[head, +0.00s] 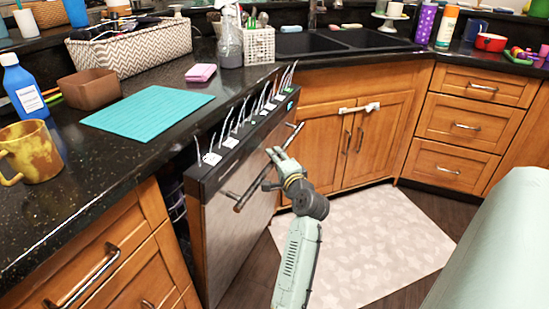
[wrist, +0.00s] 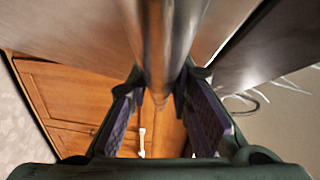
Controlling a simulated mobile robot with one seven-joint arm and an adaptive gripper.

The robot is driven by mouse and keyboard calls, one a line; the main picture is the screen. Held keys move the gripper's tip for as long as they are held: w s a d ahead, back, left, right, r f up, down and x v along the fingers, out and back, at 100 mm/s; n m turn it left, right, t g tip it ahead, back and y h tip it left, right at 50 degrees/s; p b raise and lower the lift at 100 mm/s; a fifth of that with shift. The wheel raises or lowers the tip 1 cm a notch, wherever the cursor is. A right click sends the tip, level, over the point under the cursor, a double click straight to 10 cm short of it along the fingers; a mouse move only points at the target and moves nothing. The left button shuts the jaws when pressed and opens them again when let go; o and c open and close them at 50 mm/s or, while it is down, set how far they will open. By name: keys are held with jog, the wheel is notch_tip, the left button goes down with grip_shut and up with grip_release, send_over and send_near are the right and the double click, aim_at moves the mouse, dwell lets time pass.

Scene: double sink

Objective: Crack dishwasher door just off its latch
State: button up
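The dishwasher door (head: 232,222) has a steel front and a dark top strip. It leans out from the counter, and a dark gap with part of a rack shows at its left side. A long bar handle (head: 245,196) runs across the front. My gripper (head: 271,169) is at the middle of this handle, with its fingers spread. In the wrist view the handle bar (wrist: 160,40) runs between the two open fingers (wrist: 165,105). I cannot tell whether either finger touches the bar.
Several white wires with tags (head: 212,158) stick up along the door's top edge. The black counter (head: 150,150) overhangs the dishwasher. Wooden drawers (head: 110,265) are at left, and sink cabinets (head: 345,140) are behind. A pale mat (head: 365,240) covers open floor at right.

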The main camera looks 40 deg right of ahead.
jog(key=o, duration=0.3)
jog(key=v, duration=1.2)
dwell(0.4)
